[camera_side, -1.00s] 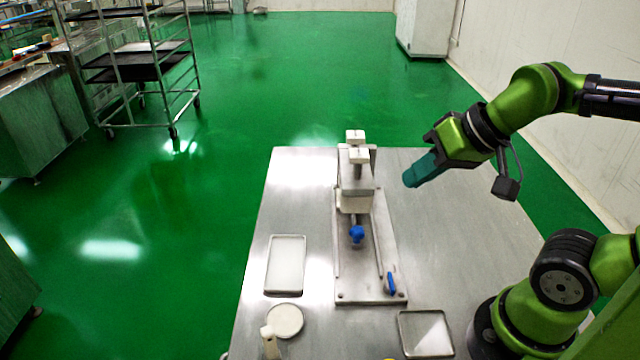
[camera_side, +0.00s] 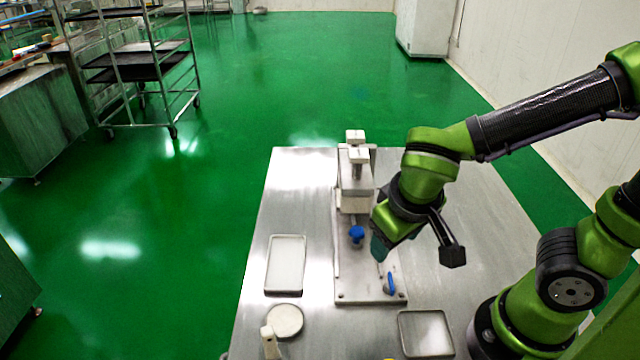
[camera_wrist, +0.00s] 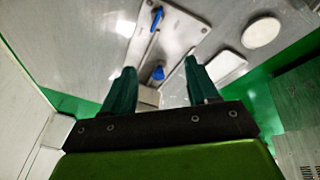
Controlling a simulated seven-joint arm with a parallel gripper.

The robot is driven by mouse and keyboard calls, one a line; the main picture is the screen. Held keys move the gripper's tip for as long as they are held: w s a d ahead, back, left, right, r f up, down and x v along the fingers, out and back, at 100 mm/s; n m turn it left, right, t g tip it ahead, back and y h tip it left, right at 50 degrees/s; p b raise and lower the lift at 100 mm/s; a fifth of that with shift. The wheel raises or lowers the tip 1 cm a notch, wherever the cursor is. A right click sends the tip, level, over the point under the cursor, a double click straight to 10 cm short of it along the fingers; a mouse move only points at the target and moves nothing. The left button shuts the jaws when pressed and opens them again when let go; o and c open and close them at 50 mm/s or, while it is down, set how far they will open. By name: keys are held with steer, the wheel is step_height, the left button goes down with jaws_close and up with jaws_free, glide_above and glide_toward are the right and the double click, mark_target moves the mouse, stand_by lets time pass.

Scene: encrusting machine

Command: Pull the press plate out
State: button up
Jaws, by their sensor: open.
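The press stands on a steel base plate (camera_side: 370,292) with two rails. Its pale block (camera_side: 355,200) sits toward the far end, with a blue knob (camera_side: 356,234) in front of it. Which part is the press plate I cannot tell for sure. My gripper (camera_side: 379,250) is open and empty, tilted down just right of the knob in the side view. In the wrist view my gripper (camera_wrist: 159,72) has its teal fingers apart, with the blue knob (camera_wrist: 158,73) seen between them. Whether the knob lies at finger depth is unclear; no contact shows.
A blue lever (camera_side: 390,284) stands on the base plate's near right. A white tray (camera_side: 286,264), a round white dish (camera_side: 285,320) and a small white upright piece (camera_side: 269,340) lie left and near. Another tray (camera_side: 425,333) lies near right. The table's (camera_side: 300,180) far left is clear.

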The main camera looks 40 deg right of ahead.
mark_target(357, 230)
steer(key=w+a+r+m+t+h, duration=0.1)
steer(key=w+a+m+t+h, duration=0.1)
steer(key=w+m+t+h, duration=0.35)
steer(key=shift+m+g+y, duration=0.75)
steer(key=shift+g+y, duration=0.1)
steer(key=shift+g, duration=0.1)
steer(key=x, duration=1)
steer(key=s+x, duration=0.1)
steer(key=x, duration=0.5)
steer(key=shift+s+d+f, duration=0.1)
steer(key=shift+d+f, duration=0.15)
jaws_close()
